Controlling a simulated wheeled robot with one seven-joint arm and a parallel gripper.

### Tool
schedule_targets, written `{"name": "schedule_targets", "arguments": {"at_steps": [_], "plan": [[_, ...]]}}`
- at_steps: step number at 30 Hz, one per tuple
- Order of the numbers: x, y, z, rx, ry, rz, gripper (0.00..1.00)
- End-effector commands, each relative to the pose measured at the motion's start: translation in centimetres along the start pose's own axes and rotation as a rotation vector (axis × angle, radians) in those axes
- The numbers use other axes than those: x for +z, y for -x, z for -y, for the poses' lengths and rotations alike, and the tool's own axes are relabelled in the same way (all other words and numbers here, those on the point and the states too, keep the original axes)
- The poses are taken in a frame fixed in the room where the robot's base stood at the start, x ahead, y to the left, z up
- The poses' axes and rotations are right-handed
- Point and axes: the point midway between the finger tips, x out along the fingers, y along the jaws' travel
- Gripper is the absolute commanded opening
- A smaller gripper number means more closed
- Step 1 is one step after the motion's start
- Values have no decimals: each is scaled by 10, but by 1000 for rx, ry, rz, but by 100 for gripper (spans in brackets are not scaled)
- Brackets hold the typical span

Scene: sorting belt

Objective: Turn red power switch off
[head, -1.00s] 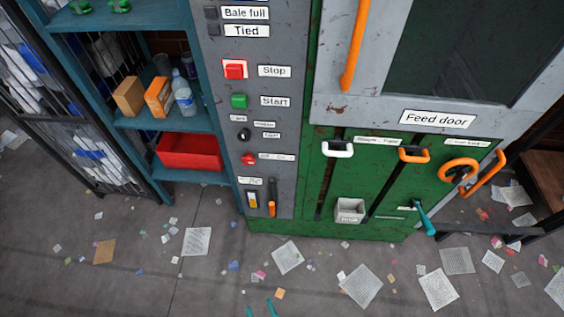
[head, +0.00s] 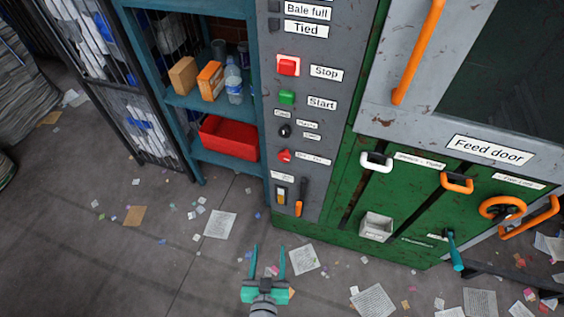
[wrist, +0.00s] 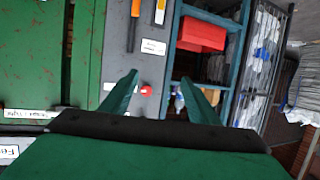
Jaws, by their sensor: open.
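A small red rotary switch (head: 285,156) sits low on the grey control panel (head: 318,105), below a black knob (head: 285,131). A small label beside it is too blurred to read surely. My gripper (head: 268,262) is open and empty, with teal fingers, below and in front of the panel, apart from the switch. In the wrist view, which shows the panel upside down, the red switch (wrist: 146,90) appears between the fingertips of my gripper (wrist: 159,78), beyond them.
A red Stop button (head: 288,66) and green Start button (head: 286,97) are above the switch. An orange lever (head: 300,197) is below. A shelf with a red bin (head: 229,138) stands left, the green machine with its feed door right. Papers litter the open floor.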

Motion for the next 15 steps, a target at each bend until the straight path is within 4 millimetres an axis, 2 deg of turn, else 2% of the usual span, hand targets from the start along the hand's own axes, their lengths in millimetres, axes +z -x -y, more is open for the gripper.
{"name": "schedule_targets", "arguments": {"at_steps": [1, 3, 5, 9, 15], "plan": [[-7, -22, 2, 20, 1, -17, 55], [-15, -48, 2, 54, 0, -37, 55], [-25, -70, 3, 86, -3, -61, 55], [-58, -114, 2, 161, -12, -138, 55], [-106, -154, 4, 238, -29, -252, 55]]}}
